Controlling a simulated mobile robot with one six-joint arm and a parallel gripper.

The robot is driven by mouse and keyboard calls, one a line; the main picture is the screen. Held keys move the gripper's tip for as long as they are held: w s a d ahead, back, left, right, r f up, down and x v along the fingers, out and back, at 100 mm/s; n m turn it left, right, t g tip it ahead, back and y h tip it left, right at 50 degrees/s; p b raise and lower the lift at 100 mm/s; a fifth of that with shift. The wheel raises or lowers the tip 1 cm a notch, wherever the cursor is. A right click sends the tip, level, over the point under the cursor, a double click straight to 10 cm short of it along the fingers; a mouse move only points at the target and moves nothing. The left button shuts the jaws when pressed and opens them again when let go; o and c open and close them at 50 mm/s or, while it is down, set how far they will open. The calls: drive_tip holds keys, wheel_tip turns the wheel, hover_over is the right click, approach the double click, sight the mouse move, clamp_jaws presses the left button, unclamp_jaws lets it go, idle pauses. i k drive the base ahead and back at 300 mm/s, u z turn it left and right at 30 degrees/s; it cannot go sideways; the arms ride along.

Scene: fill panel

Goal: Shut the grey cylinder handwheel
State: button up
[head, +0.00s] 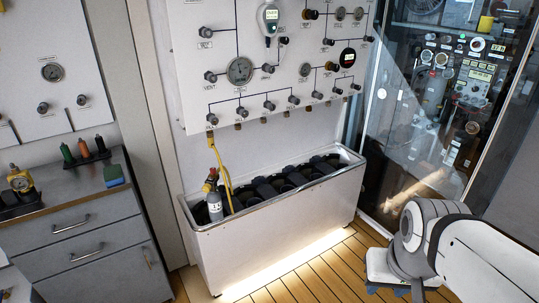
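A small grey cylinder (215,207) stands upright in the left end of a long white trough (275,238), its lower part hidden by the front wall. Brass and reddish fittings (210,184) sit on its top. They are too small to tell the handwheel apart or how far it is turned. A yellow hose (221,160) runs from the cylinder's top up to the panel (215,75). Links of my arm show at the lower right, well to the right of the cylinder. My gripper is not in view.
Dark cylinders (285,182) fill the rest of the trough. A grey drawer cabinet (85,225) with several small bottles stands at the left. A glass-fronted cabinet (415,130) stands at the right. The wooden floor (305,275) before the trough is clear.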

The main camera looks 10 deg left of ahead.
sight(221, 188)
drive_tip(key=z, duration=0.1)
drive_tip(key=i, duration=0.95)
drive_tip(key=u, duration=0.4)
